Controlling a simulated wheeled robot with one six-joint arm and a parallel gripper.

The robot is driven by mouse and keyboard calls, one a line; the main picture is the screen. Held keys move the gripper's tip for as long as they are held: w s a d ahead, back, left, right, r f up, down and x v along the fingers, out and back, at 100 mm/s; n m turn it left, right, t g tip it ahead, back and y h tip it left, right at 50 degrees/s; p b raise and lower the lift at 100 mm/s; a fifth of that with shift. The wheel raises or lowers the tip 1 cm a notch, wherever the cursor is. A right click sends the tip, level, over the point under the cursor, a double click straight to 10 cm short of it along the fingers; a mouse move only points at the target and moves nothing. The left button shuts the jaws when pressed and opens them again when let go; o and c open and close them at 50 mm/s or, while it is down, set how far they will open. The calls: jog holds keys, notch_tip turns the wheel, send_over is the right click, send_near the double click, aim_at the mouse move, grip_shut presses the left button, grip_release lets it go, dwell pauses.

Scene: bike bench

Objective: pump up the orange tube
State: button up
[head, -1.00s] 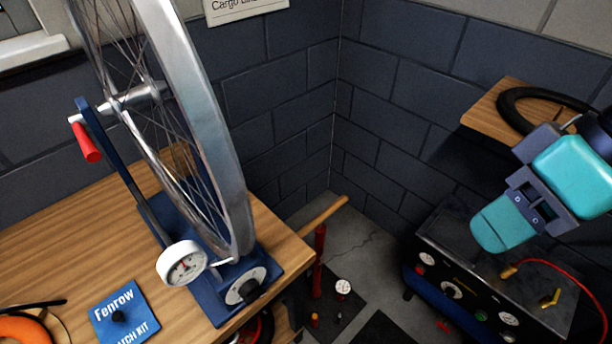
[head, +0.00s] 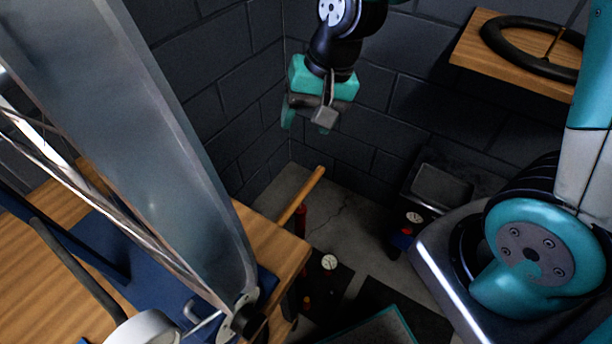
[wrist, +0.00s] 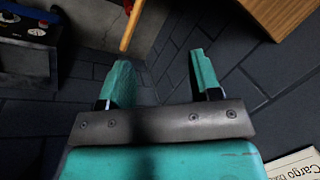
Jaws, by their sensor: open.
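A floor pump stands in the corner beyond the bench. Its wooden handle (head: 300,195) slants up, its red barrel (head: 300,221) is partly hidden by the bench, and its round white gauge (head: 329,263) sits low on the floor. My gripper (head: 306,118) hangs above the handle, open and empty, fingers pointing down. In the wrist view the handle (wrist: 133,28) shows beyond the fingertips, nearer the left finger and apart from both. The orange tube is not in view now.
A large wheel (head: 150,150) on a stand fills the left, over the wooden bench (head: 270,240). A wall shelf (head: 475,50) with a black tyre (head: 500,45) is at upper right. A dark machine with a tray (head: 440,187) stands right of the pump. Grey floor (head: 340,215) lies between.

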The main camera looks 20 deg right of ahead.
aim_at(302, 192)
jog(key=w+d+f+m+b, duration=0.1)
jog(key=w+f+m, duration=0.1)
jog(key=f, duration=1.1)
jog(key=w+f+m+h+b, duration=0.1)
jog(key=w+f+m+b, duration=0.1)
jog(key=f, duration=1.1)
jog(key=w+d+f+m+h+b, duration=0.1)
jog(key=w+f+m, duration=0.3)
jog(key=f, duration=0.8)
jog(key=shift+w+d+f+t+b, duration=0.2)
jog(key=shift+w+b, duration=0.1)
jog(key=shift+w, duration=0.25)
jog(key=shift+w+d+f+t+b, duration=0.15)
jog(key=shift+w+f+b, duration=0.1)
jog(key=shift+w, duration=0.3)
jog(key=shift+r, duration=0.1)
